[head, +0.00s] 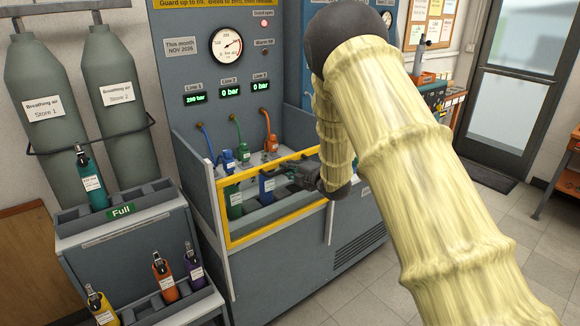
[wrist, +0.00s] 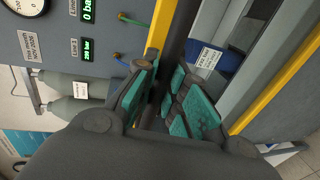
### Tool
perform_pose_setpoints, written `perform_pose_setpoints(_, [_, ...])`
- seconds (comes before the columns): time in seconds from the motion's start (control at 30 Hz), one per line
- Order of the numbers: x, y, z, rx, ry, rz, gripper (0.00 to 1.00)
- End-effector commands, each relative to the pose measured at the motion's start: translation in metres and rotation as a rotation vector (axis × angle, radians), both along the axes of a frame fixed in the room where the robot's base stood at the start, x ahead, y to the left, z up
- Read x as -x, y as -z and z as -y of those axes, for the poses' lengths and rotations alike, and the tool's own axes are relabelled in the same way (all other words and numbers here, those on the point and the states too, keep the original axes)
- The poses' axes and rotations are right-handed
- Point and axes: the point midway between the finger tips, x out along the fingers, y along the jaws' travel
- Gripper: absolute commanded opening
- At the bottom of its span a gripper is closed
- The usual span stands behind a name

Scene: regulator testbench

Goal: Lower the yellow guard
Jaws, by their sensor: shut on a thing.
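The yellow guard (head: 222,215) is a yellow frame across the front of the grey test bench's bay; bottles show through it. My gripper (head: 308,176) is at the guard's right part, in front of the bay. In the wrist view my gripper (wrist: 165,95) has its teal-padded fingers closed around a dark bar (wrist: 182,35), which runs between two yellow edges of the guard (wrist: 160,28). My arm hides the guard's right end in the head view.
A green bottle (head: 234,203) and a blue bottle (head: 266,186) stand inside the bay under coloured hoses. A red lamp (head: 263,22) is lit on the panel. A rack (head: 130,230) with several small bottles stands left.

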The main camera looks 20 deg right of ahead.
Motion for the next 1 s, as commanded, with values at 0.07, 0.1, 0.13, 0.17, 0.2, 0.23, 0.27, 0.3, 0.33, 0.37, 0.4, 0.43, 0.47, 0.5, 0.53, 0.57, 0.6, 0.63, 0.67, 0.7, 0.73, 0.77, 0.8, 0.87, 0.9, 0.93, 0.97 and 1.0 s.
perform_pose_setpoints(0.07, [0.001, 0.028, 0.0, 0.001, 0.0, -0.004, 0.0])
perform_pose_setpoints(0.1, [0.001, 0.036, 0.0, 0.001, 0.0, -0.004, 0.0])
perform_pose_setpoints(0.13, [0.001, 0.043, 0.0, 0.001, 0.0, -0.003, 0.0])
perform_pose_setpoints(0.17, [0.001, 0.049, 0.0, 0.001, 0.0, -0.003, 0.0])
perform_pose_setpoints(0.2, [0.001, 0.057, 0.0, 0.001, 0.0, -0.003, 0.0])
perform_pose_setpoints(0.23, [0.001, 0.063, 0.0, 0.001, -0.001, -0.003, 0.0])
perform_pose_setpoints(0.27, [0.001, 0.069, -0.001, 0.001, -0.001, -0.003, 0.0])
perform_pose_setpoints(0.3, [0.001, 0.078, -0.001, 0.001, -0.001, -0.003, 0.0])
perform_pose_setpoints(0.33, [0.001, 0.084, -0.001, 0.001, -0.001, -0.004, 0.0])
perform_pose_setpoints(0.37, [0.001, 0.091, -0.001, 0.001, -0.001, -0.004, 0.0])
perform_pose_setpoints(0.4, [0.001, 0.1, -0.001, 0.002, -0.001, -0.005, 0.0])
perform_pose_setpoints(0.43, [0.001, 0.106, -0.001, 0.001, -0.001, -0.004, 0.0])
perform_pose_setpoints(0.47, [0.001, 0.113, -0.001, 0.001, -0.001, -0.004, 0.0])
perform_pose_setpoints(0.5, [0.001, 0.121, 0.0, 0.001, -0.001, -0.003, 0.0])
perform_pose_setpoints(0.53, [0.001, 0.128, 0.0, 0.001, 0.0, -0.003, 0.0])
perform_pose_setpoints(0.57, [0.001, 0.135, 0.0, 0.001, 0.0, -0.004, 0.0])
perform_pose_setpoints(0.6, [0.001, 0.144, 0.0, 0.0, 0.0, -0.004, 0.0])
perform_pose_setpoints(0.63, [0.001, 0.15, 0.0, 0.0, 0.0, -0.004, 0.0])
perform_pose_setpoints(0.67, [0.001, 0.156, 0.0, 0.001, 0.0, -0.004, 0.0])
perform_pose_setpoints(0.7, [0.001, 0.165, 0.0, 0.001, 0.0, -0.004, 0.0])
perform_pose_setpoints(0.73, [0.001, 0.171, 0.0, 0.001, -0.001, -0.004, 0.0])
perform_pose_setpoints(0.77, [0.001, 0.176, -0.001, 0.001, -0.001, -0.004, 0.0])
perform_pose_setpoints(0.8, [0.001, 0.184, -0.001, 0.0, -0.001, -0.004, 0.0])
perform_pose_setpoints(0.87, [0.001, 0.194, -0.001, 0.0, -0.001, -0.003, 0.0])
perform_pose_setpoints(0.9, [0.001, 0.2, -0.001, 0.0, -0.001, -0.002, 0.0])
perform_pose_setpoints(0.93, [0.001, 0.204, -0.001, 0.0, -0.001, -0.003, 0.0])
perform_pose_setpoints(0.97, [0.001, 0.209, -0.001, 0.0, -0.001, -0.003, 0.0])
perform_pose_setpoints(1.0, [0.001, 0.214, -0.001, 0.0, -0.001, -0.003, 0.0])
